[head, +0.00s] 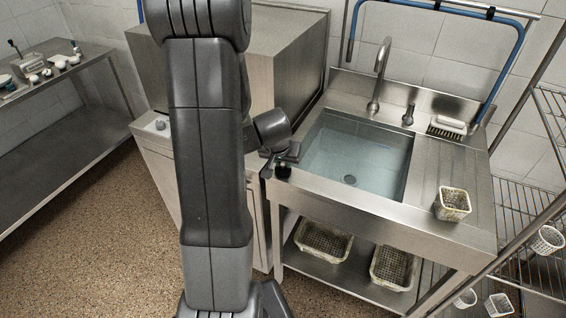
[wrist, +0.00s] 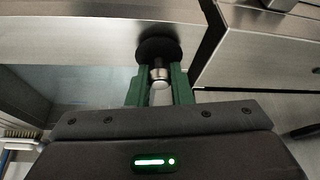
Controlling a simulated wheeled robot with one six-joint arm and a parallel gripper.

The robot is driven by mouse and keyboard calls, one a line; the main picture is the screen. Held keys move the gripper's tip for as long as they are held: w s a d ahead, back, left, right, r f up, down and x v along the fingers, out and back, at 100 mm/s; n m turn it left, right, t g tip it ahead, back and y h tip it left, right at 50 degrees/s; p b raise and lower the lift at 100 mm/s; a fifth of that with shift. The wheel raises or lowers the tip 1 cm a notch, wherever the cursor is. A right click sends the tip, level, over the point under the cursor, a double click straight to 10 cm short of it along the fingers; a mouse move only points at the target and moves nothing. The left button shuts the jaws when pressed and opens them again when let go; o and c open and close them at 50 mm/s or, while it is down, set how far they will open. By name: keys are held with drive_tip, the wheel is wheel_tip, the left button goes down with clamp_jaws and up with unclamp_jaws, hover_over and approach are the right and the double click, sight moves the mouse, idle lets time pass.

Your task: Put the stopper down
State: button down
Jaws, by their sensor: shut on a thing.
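The stopper (wrist: 158,48) is a black disc with a metal knob, seen in the wrist view just ahead of the fingers. My gripper (wrist: 160,76) is shut on its knob between two green fingers. In the head view my gripper (head: 283,168) is over the left front corner of the sink unit, with a small dark shape at its tip that looks like the stopper. The stopper is over the steel rim; whether it touches the rim I cannot tell. The sink basin (head: 403,172) holds water, with a dark round drain at its bottom.
A faucet (head: 379,75) and a brush (head: 447,126) are at the sink's back. A perforated basket (head: 452,204) stands on the right drainboard. Two baskets sit on the shelf below. A steel cabinet (head: 288,60) is at the left, with a narrow gap beside the sink.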

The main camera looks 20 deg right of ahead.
drive_tip(key=shift+f, duration=0.1)
drive_tip(key=shift+f+b, duration=0.1)
drive_tip(key=shift+b, duration=0.2)
drive_tip(key=c, duration=1.3)
unclamp_jaws()
drive_tip(key=shift+r+p, duration=0.5)
drive_tip(key=shift+r, duration=0.15)
drive_tip(key=p+v, duration=0.1)
drive_tip(key=v, duration=1)
drive_tip(key=shift+s+a, duration=0.15)
drive_tip(key=shift+s, duration=0.05)
